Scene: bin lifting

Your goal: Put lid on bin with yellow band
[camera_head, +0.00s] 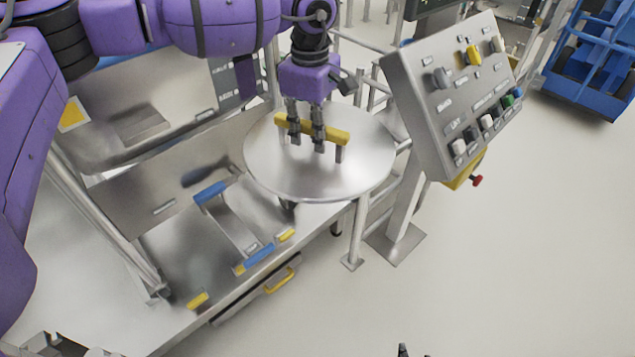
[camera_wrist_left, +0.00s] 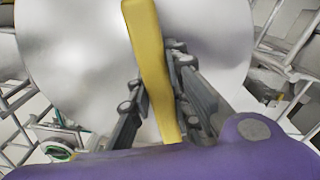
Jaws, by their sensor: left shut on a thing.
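The lid (camera_head: 272,160) is a round, shiny metal disc with a yellow bar handle (camera_head: 335,134) on two grey posts. My left gripper (camera_head: 305,140) is shut on the middle of this handle from above. In the left wrist view the two dark fingers of my left gripper (camera_wrist_left: 160,108) sit on either side of the yellow handle (camera_wrist_left: 146,45), with the lid (camera_wrist_left: 75,60) behind it. I cannot make out a bin with a yellow band. Small dark tips at the bottom edge of the head view may belong to my right gripper (camera_head: 411,352).
A tilted grey control panel (camera_head: 452,95) on a post stands close to the right of the lid. A metal platform (camera_head: 190,255) with blue and yellow parts lies to the lower left. A blue cart (camera_head: 590,65) is at the upper right. The floor at right is clear.

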